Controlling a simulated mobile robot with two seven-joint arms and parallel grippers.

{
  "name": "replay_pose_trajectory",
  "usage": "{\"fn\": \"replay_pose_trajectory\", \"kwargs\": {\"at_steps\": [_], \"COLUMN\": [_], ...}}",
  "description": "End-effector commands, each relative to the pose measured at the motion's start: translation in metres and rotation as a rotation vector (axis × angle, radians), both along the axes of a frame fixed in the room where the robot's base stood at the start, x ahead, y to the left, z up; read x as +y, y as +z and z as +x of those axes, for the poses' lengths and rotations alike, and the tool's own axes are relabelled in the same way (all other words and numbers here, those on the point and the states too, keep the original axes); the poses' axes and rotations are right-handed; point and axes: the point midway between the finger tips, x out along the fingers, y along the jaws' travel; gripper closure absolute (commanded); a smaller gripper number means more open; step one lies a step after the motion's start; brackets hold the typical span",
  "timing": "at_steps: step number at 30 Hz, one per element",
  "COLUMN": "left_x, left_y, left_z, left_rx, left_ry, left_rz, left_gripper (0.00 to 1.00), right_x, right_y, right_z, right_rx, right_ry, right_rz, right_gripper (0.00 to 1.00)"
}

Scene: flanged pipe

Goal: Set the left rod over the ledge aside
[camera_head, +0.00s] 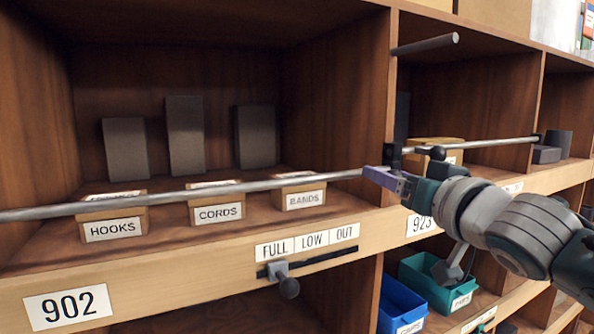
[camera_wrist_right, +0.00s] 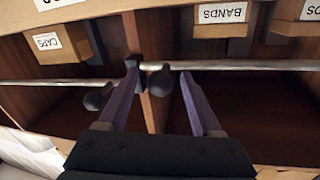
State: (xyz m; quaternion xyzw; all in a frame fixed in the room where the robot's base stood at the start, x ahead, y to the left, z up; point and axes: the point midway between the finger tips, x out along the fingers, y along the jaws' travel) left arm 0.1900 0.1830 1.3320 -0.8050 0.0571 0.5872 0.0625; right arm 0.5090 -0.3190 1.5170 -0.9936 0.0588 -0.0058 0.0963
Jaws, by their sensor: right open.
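The left rod (camera_head: 180,200) is a grey metal bar running across the front of the left compartment, above its ledge. It leaves the head view at the left edge; its right end is at the divider, by my gripper. In the right wrist view the rod (camera_wrist_right: 250,66) runs to the right from a dark bracket (camera_wrist_right: 134,68). My right gripper (camera_head: 380,180) is open at this end. In the wrist view its two purple fingers (camera_wrist_right: 160,76) stand either side of a dark round knob (camera_wrist_right: 160,84) below the rod. I cannot tell whether they touch it.
A second rod (camera_head: 490,143) with a black knob (camera_head: 437,153) crosses the right compartment. A grey peg (camera_head: 425,45) sticks out above. Boxes labelled HOOKS (camera_head: 113,228), CORDS (camera_head: 217,212) and BANDS (camera_head: 304,199) stand behind the left rod. A slider knob (camera_head: 288,287) protrudes below the ledge.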

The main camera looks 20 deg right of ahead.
Motion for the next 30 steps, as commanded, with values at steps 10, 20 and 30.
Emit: {"fn": "replay_pose_trajectory", "kwargs": {"at_steps": [10,20,30], "left_x": [0.0,0.0,0.0001], "left_y": [0.0001,0.0003,0.0004], "left_z": [0.0006,0.0009,0.0011], "left_rx": [-0.002,-0.003,-0.003], "left_ry": [0.0,0.0,0.0], "left_rz": [0.0,0.0,0.0], "left_gripper": [0.5,0.5,0.5], "right_x": [0.0002,0.0001,0.0001], "right_y": [-0.0003,-0.0002,-0.0001], "right_z": [-0.0001,-0.0002,-0.0002], "right_rx": [0.0,0.0,0.0], "right_ry": [0.0,0.0,0.0], "right_rz": [0.0,0.0,0.0], "right_gripper": [0.5,0.87,1.0]}}
